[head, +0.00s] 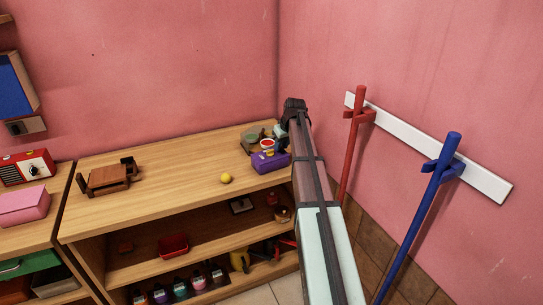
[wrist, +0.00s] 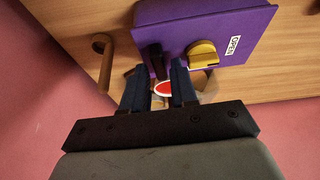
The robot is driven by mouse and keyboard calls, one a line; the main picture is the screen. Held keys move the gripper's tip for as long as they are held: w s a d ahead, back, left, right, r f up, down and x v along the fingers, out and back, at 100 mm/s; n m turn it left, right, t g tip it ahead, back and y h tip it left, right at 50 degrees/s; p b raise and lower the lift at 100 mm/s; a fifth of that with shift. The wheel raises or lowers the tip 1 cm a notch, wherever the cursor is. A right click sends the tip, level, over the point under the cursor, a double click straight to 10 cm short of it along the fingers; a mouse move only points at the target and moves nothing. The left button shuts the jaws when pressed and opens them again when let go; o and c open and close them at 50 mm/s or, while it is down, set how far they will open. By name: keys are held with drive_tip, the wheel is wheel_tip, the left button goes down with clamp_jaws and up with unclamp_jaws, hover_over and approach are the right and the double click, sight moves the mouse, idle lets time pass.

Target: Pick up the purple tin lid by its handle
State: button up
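The purple tin (head: 270,163) stands at the right end of the wooden shelf top. In the wrist view, its purple surface (wrist: 225,22) fills the top middle, with a yellow knob-like part (wrist: 202,52) and a white "OPEN" label (wrist: 233,45). I cannot tell where the lid meets the body. A dark bar (wrist: 155,62), possibly the lid's handle, shows between the fingertips. My gripper (wrist: 161,66) is open, with a finger on each side of that bar. Contact cannot be made out. In the head view the gripper is small, close behind the tin.
A round red-and-white thing (head: 267,144) and a grey-green item (head: 250,139) crowd behind the tin. A wooden peg-like part (wrist: 103,44) shows left in the wrist view. The pink wall is close; the shelf's middle is mostly clear.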

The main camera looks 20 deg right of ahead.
drive_tip(key=shift+w+f, duration=0.15)
drive_tip(key=shift+f, duration=0.3)
drive_tip(key=shift+c, duration=0.3)
clamp_jaws()
drive_tip(key=shift+r, duration=0.1)
